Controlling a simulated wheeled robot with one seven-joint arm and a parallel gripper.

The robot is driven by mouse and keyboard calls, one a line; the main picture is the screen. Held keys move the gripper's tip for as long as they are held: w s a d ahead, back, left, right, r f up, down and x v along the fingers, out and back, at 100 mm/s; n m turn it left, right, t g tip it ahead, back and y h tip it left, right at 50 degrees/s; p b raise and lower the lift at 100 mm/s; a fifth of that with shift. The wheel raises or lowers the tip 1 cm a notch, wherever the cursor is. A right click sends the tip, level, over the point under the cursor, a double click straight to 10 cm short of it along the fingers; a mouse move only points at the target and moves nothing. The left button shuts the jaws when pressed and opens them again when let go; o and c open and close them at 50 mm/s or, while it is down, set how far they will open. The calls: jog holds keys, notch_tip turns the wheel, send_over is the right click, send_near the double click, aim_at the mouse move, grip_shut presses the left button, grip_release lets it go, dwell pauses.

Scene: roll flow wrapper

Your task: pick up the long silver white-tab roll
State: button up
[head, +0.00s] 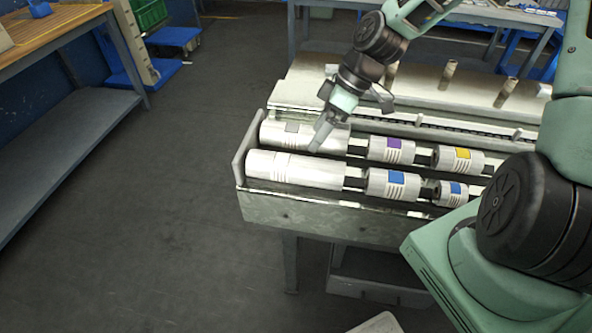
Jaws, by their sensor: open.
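The long silver roll with a white tab (270,170) lies on its side at the left end of the front row. A similar long silver roll with a grey tab (273,135) lies behind it. My gripper (316,148) is open and points down over the right part of these two long rolls. Its fingertips appear near the gap between them, and nothing shows in its jaws. I cannot tell whether they touch a roll.
Short rolls with purple (390,154), yellow (455,160) and blue (385,186) tabs lie to the right in both rows. A raised end plate (240,152) bounds the machine bed on the left. Upright pegs (449,74) stand behind. The floor (150,230) at left is clear.

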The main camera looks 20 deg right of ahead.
aim_at(301, 158)
jog(key=x, duration=0.3)
jog(key=shift+a+f, duration=0.15)
jog(key=shift+f, duration=0.1)
jog(key=shift+x, duration=2.75)
jog(key=shift+s, duration=0.2)
jog(key=shift+r, duration=0.15)
jog(key=c, duration=1.7)
